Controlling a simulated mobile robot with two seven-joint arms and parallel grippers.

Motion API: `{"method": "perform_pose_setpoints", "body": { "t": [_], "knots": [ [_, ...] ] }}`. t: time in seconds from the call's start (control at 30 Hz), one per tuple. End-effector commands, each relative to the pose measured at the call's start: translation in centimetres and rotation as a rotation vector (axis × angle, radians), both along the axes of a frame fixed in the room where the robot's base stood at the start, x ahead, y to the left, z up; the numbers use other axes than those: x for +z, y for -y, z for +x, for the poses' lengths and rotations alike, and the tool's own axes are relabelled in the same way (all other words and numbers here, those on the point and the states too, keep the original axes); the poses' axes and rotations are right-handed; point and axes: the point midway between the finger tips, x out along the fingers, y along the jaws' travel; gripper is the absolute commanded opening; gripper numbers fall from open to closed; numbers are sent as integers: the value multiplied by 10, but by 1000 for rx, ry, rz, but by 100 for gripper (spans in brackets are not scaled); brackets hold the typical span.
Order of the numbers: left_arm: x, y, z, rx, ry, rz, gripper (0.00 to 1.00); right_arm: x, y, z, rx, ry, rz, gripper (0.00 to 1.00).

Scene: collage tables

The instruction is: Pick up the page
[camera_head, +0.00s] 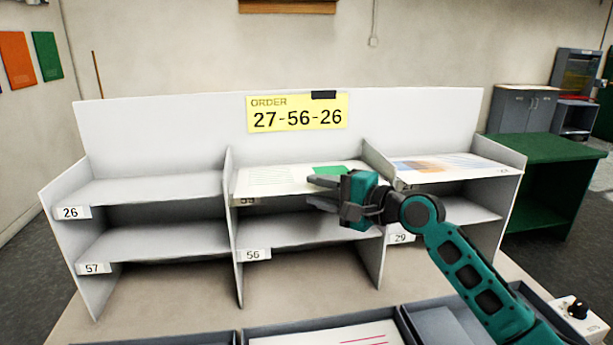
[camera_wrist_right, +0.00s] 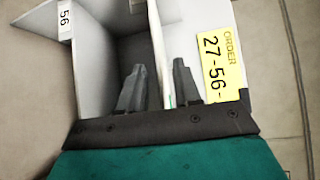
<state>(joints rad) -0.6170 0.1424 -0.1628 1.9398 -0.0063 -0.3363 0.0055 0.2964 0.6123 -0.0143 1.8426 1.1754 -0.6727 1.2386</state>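A page (camera_head: 268,180) with pale text lines and a green patch lies flat in the upper middle compartment of the white shelf unit (camera_head: 182,100). Another page (camera_head: 440,168), with orange and blue areas, lies in the upper right compartment. My right gripper (camera_head: 316,192) is in front of the upper middle compartment, its fingers pointing left, one above the other, near the page's right part. In the right wrist view the fingers (camera_wrist_right: 160,85) are apart, with a thin white edge between them. I cannot tell whether they touch it. My left gripper is not in view.
A yellow order card (camera_head: 297,113) reading 27-56-26 is on the back panel. The left compartments are empty. Grey trays (camera_head: 325,323) stand in front, one holding a page with red lines (camera_head: 345,337). A green table (camera_head: 550,150) is at the right.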

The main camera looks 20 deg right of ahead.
Motion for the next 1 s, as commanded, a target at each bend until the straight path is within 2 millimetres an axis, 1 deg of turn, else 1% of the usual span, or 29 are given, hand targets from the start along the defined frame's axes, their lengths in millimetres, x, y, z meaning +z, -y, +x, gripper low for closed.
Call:
{"method": "perform_pose_setpoints", "body": {
  "t": [0.1,0.43,0.87,1.0],
  "knots": [
    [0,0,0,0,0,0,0,0,0,0,0,0,0,32],
    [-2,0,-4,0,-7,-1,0,0,1,0,0,0,0,0],
    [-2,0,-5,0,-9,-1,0,0,1,0,-1,0,-1,0],
    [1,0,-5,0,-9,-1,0,2,0,0,-1,0,0,0]
  ]
}}
